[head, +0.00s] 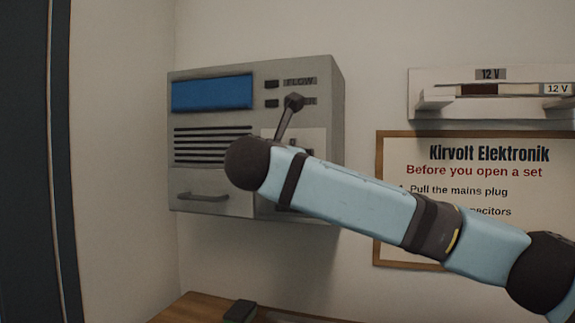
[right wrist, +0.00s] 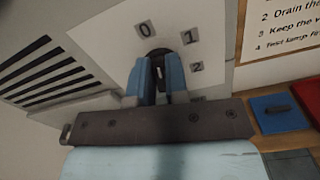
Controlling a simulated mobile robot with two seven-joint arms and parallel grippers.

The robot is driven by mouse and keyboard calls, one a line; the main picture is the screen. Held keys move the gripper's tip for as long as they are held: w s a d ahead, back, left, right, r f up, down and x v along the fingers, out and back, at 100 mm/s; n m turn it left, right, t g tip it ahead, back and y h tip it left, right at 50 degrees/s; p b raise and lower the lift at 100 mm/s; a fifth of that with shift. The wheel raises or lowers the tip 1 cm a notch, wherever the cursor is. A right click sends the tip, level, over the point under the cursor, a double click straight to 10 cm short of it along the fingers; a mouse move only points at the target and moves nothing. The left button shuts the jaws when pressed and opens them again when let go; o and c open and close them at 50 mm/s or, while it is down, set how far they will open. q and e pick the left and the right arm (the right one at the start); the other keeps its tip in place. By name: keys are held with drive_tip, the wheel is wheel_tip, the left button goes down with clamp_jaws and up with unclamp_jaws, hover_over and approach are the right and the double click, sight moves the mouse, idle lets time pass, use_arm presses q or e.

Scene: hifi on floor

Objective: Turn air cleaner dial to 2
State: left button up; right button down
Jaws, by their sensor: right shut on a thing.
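The air cleaner (head: 255,115) is a grey wall box with a blue panel, dark vent slots and a front handle. Its dark dial (right wrist: 157,53) shows in the right wrist view on a white plate marked 0, 1 and 2. My right gripper (right wrist: 158,78) has its two blue fingers on either side of the dial and is shut on it. The fingers cover much of the dial, so I cannot tell which number it points to. In the head view my right arm hides the gripper and dial. My left gripper is not in view.
A 12 V wall unit (head: 495,92) and a framed notice (head: 440,180) are to the right. Blue (right wrist: 284,112) and red items lie on the wooden surface (head: 190,310) below.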

drive_tip(key=m+b, duration=0.3)
drive_tip(key=m, duration=0.4)
drive_tip(key=f+m+b, duration=0.1)
drive_tip(key=m+b, duration=0.2)
drive_tip(key=m, duration=0.4)
drive_tip(key=f+m+b, duration=0.1)
drive_tip(key=m+b, duration=0.3)
drive_tip(key=m, duration=0.3)
drive_tip(key=shift+s+d+m, duration=0.1)
drive_tip(key=shift+d+m, duration=0.2)
drive_tip(key=shift+d, duration=0.05)
drive_tip(key=c, duration=1.1)
unclamp_jaws()
